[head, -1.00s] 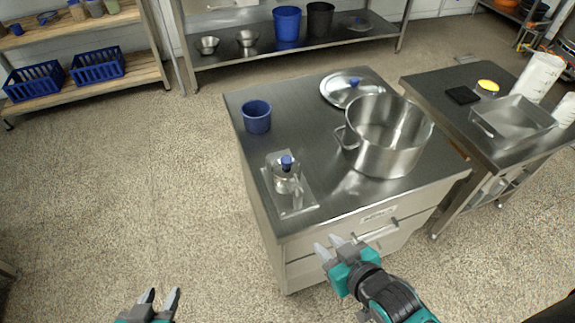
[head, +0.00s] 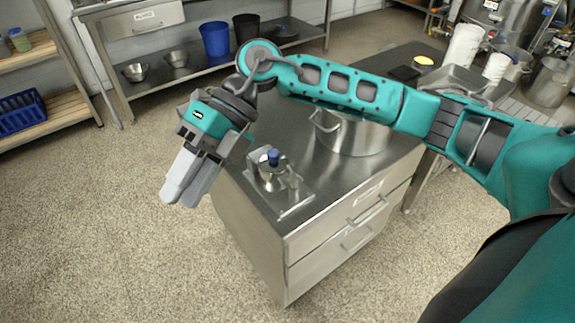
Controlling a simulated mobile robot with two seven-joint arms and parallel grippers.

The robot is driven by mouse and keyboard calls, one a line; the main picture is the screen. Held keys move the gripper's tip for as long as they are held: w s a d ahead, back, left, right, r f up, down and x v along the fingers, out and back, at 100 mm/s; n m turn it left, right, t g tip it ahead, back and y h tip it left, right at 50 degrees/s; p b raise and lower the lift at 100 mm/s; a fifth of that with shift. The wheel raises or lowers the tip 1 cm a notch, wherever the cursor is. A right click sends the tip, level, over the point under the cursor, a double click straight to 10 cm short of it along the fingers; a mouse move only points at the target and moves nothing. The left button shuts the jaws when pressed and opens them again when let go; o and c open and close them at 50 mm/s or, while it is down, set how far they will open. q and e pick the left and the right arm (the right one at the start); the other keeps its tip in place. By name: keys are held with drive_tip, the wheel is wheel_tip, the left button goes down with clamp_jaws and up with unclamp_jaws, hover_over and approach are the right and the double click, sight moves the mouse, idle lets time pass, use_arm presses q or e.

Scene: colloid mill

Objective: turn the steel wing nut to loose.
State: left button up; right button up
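A small steel fixture (head: 268,179) with a blue knob (head: 273,157) stands on a flat steel plate (head: 290,207) at the near left part of the steel cabinet's top (head: 333,187). Small upright steel parts show on the plate beside the knob. I cannot tell which of them is the wing nut at this size. My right gripper (head: 182,200) hangs in the air to the left of the fixture, its grey fingers pointing down and apart from it. The fingers overlap in this view, so their gap is unclear. No object shows in them. My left gripper is out of view.
A large steel pot (head: 350,139) stands behind the fixture, partly hidden by my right arm. A side table (head: 400,57) with a steel pan is at the back right. A shelf (head: 155,88) with bowls and blue bucket (head: 214,40) is behind. Floor at left is clear.

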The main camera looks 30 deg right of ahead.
drive_tip(key=w+d+f+t+h+b, duration=0.15)
drive_tip(key=w+d+h, duration=0.3)
drive_tip(key=d, duration=0.55)
wheel_tip(320, 180, up, 3)
drive_tip(key=m+t+h, duration=0.2)
drive_tip(key=m+h, duration=0.1)
drive_tip(key=h, duration=0.3)
hover_over(294, 179)
drive_tip(key=w, duration=0.3)
wheel_tip(294, 179, down, 12)
drive_tip(key=shift+s+d+f+b, duration=0.15)
drive_tip(key=shift+f+b, duration=0.05)
drive_tip(key=shift+b, duration=0.85)
drive_tip(key=shift+n, duration=0.3)
clamp_jaws()
